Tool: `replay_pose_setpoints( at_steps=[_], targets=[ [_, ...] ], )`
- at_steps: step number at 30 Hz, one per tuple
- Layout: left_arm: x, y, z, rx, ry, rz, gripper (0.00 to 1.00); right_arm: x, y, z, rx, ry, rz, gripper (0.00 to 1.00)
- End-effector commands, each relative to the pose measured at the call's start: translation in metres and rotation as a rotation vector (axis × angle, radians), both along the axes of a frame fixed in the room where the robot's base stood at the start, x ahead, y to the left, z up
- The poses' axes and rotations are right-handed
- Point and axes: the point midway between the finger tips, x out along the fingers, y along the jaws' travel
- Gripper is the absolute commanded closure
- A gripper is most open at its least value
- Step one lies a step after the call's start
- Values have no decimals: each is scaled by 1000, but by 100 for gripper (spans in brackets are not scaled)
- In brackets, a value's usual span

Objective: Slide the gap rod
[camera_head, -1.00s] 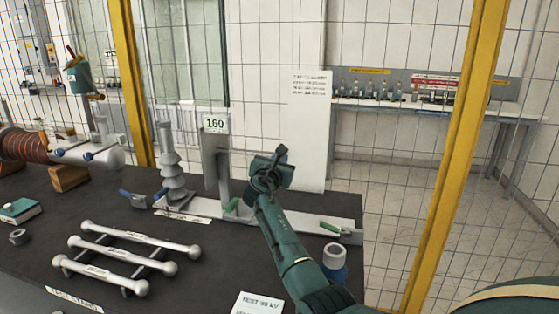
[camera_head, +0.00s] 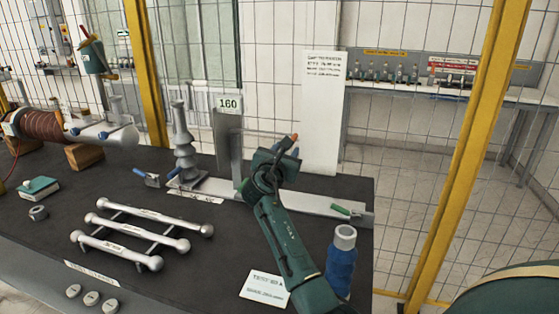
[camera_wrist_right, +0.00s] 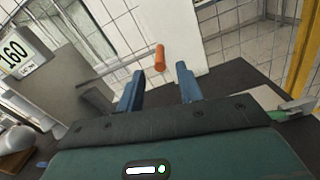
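The gap rod (camera_wrist_right: 108,87) is a thin grey rod with an orange end (camera_wrist_right: 159,57) in the right wrist view, running out from beside the upright plate with the 160 sign. In the head view its orange end (camera_head: 294,139) shows just past my right gripper (camera_head: 282,158), which hides much of the rod. In the right wrist view my right gripper (camera_wrist_right: 160,70) has its two blue fingers apart and empty, with the orange end lying in line with the gap, apparently just beyond the tips. My left gripper is not in view.
The plate (camera_head: 228,150) and a ribbed grey insulator (camera_head: 183,145) stand on a long metal base (camera_head: 305,203). Silver ball-ended bars (camera_head: 125,246) lie at front left. A blue cylinder (camera_head: 341,268) stands beside my right forearm. A wire fence (camera_head: 420,200) is behind the bench.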

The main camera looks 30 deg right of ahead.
Motion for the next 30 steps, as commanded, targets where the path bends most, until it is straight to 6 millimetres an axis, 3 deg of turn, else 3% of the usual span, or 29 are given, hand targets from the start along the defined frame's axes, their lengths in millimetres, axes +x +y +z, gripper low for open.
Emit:
replay_pose_setpoints(
  at_steps=[3, 10, 30],
  targets=[
    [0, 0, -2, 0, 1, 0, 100, -17, 19, -2, 2, -1, 2, 64],
    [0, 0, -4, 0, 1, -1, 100, -37, 41, -1, 1, 1, -1, 64],
    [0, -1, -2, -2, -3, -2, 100, -40, 45, 0, 1, 1, -1, 64]
  ],
)
